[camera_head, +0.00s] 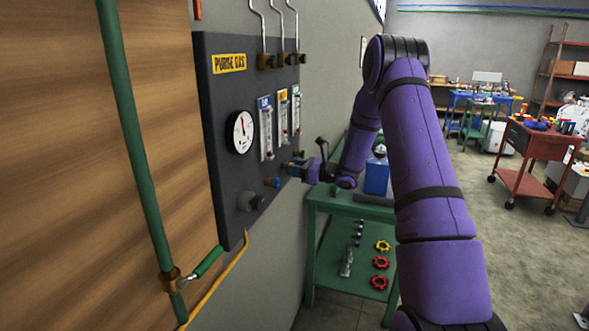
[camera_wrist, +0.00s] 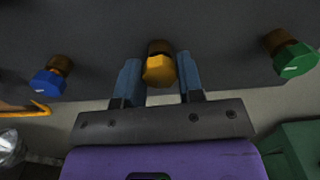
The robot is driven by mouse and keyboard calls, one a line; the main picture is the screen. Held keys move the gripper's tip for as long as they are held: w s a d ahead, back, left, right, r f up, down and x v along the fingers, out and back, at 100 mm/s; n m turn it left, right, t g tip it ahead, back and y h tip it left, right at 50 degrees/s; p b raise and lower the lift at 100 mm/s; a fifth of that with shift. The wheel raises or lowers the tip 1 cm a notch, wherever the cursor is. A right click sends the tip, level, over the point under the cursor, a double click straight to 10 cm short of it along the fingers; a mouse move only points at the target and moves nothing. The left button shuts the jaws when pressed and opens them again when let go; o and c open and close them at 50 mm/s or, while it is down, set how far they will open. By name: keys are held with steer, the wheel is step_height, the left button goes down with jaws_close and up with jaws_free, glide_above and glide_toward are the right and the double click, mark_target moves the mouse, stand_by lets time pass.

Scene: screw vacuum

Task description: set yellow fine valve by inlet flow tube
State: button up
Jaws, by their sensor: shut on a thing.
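The yellow fine valve knob (camera_wrist: 158,72) sits on a brass stem on the dark purge gas panel (camera_head: 225,185). My gripper (camera_wrist: 158,62) is shut on this knob, one blue finger on each side. In the head view my gripper (camera_head: 297,165) reaches the panel below the flow tubes, and the yellow knob is mostly hidden there. The flow tube with the yellow label (camera_head: 283,118) is the middle of three. Its float level is too small to read. The blue-labelled tube (camera_head: 265,130) is left of it, and the third tube (camera_head: 296,110) right.
A blue knob (camera_wrist: 48,83) is left of my gripper and a green knob (camera_wrist: 295,61) right. A green bench (camera_head: 345,206) stands below my arm.

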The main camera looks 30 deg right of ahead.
steer(key=shift+f+n, duration=0.1)
steer(key=shift+n, duration=3.8)
steer(key=o, duration=0.9)
steer(key=v, duration=1.1)
